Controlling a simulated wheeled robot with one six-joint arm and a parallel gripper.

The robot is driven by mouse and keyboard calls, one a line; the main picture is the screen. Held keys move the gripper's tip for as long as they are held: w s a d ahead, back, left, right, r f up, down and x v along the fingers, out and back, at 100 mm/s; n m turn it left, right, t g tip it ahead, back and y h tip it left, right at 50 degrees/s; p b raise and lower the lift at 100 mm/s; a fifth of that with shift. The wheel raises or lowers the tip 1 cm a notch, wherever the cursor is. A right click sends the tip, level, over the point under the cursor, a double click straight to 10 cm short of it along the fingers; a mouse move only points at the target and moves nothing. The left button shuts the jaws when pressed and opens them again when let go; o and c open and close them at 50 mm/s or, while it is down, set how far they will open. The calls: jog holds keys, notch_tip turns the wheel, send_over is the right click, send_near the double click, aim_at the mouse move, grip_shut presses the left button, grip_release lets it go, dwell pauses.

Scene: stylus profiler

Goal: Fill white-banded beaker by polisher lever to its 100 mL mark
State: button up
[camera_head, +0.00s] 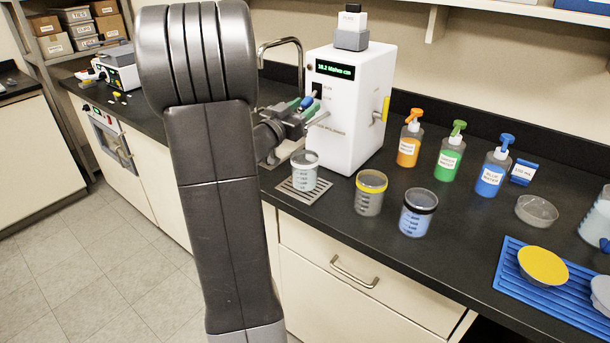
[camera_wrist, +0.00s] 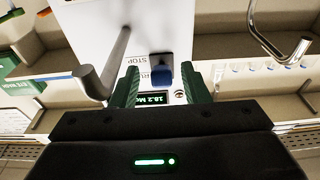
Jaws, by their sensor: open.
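The white-banded beaker (camera_head: 304,170) stands upright on the drip tray (camera_head: 290,192) in front of the white polisher (camera_head: 352,110). Its markings show, but I cannot tell any water level in it. My gripper (camera_head: 309,103) is above and behind the beaker, at the polisher's front, partly hidden by my arm. In the wrist view my gripper's green fingers (camera_wrist: 160,88) are open on either side of the blue lever (camera_wrist: 162,74). I cannot tell whether they touch it. The grey spout (camera_wrist: 92,84) is left of the fingers.
A yellow-banded beaker (camera_head: 370,193) and a black-banded beaker (camera_head: 418,212) stand close to the right. Orange (camera_head: 408,146), green (camera_head: 450,158) and blue (camera_head: 491,172) pump bottles stand behind. A tall curved tap (camera_head: 282,42) rises left of the polisher. A blue mat (camera_head: 545,306) lies far right.

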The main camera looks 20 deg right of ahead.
jog(key=shift+a, duration=0.1)
jog(key=v, duration=0.7)
dwell(0.5)
jog(key=b+v, duration=0.1)
jog(key=v, duration=1.2)
jog(key=shift+s+a+b, duration=0.2)
jog(key=shift+a+b, duration=0.05)
jog(key=shift+b, duration=0.1)
jog(key=shift+f, duration=0.1)
jog(key=p+x, duration=0.1)
jog(key=x, duration=1.3)
jog(key=shift+w+d, duration=0.25)
jog(key=shift+d, duration=0.1)
jog(key=shift+a, duration=0.1)
